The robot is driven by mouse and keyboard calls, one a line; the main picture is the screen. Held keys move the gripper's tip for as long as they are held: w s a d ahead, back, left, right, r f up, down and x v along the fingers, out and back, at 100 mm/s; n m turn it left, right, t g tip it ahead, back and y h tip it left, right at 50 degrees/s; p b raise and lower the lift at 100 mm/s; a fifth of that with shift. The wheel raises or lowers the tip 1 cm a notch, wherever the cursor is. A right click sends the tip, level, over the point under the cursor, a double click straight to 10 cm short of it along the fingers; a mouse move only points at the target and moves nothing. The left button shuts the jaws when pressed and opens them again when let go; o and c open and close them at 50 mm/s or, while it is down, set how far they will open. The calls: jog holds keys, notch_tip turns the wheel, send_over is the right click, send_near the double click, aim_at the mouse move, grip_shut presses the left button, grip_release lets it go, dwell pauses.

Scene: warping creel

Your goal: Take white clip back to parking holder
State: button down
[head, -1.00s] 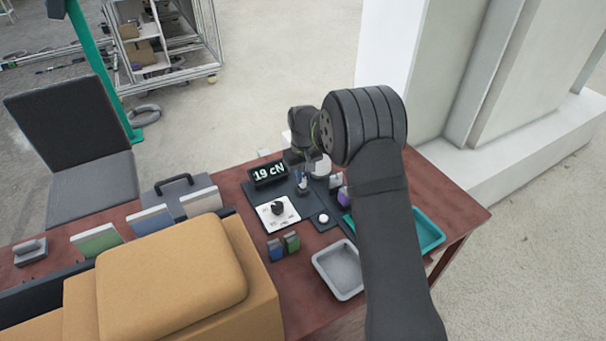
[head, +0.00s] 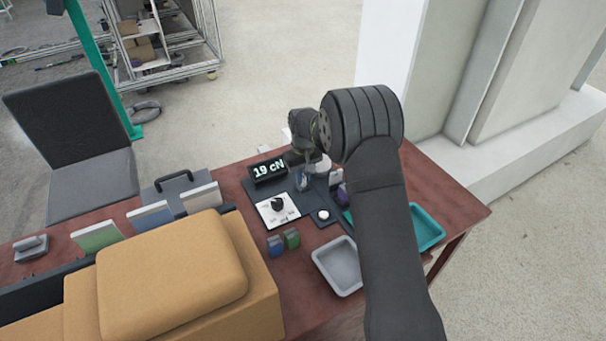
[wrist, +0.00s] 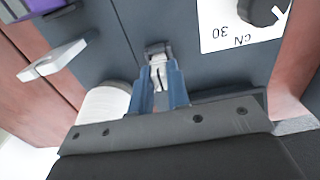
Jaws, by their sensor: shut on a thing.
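My gripper (wrist: 160,92) has blue fingers, shut on a small whitish piece (wrist: 157,73) that I take for the white clip. It is mostly hidden between the fingers. A grey metal-looking block (wrist: 155,49) is just beyond the fingertips; I cannot tell whether the clip touches it. In the head view my gripper (head: 301,181) is over the dark panel (head: 311,208), right of the display. To its right stand a pale grey piece (head: 336,177) and a purple piece (head: 343,194). The wrist view shows a pale piece (wrist: 55,60) and a purple one (wrist: 38,10) at left. I cannot make out which part is the parking holder.
A display (head: 268,170) reads 19 cN. A white dial plate (head: 278,211) and a white button (head: 323,215) are nearby. A pale round part (wrist: 103,103) is beside my fingers.

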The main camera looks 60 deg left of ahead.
jog(key=shift+f, duration=0.15)
dwell(0.3)
jog(key=c, duration=1.1)
grip_release()
jog(key=shift+o, duration=0.2)
jog(key=shift+r, duration=3.5)
notch_tip(320, 180, up, 18)
jog(key=shift+f, duration=0.25)
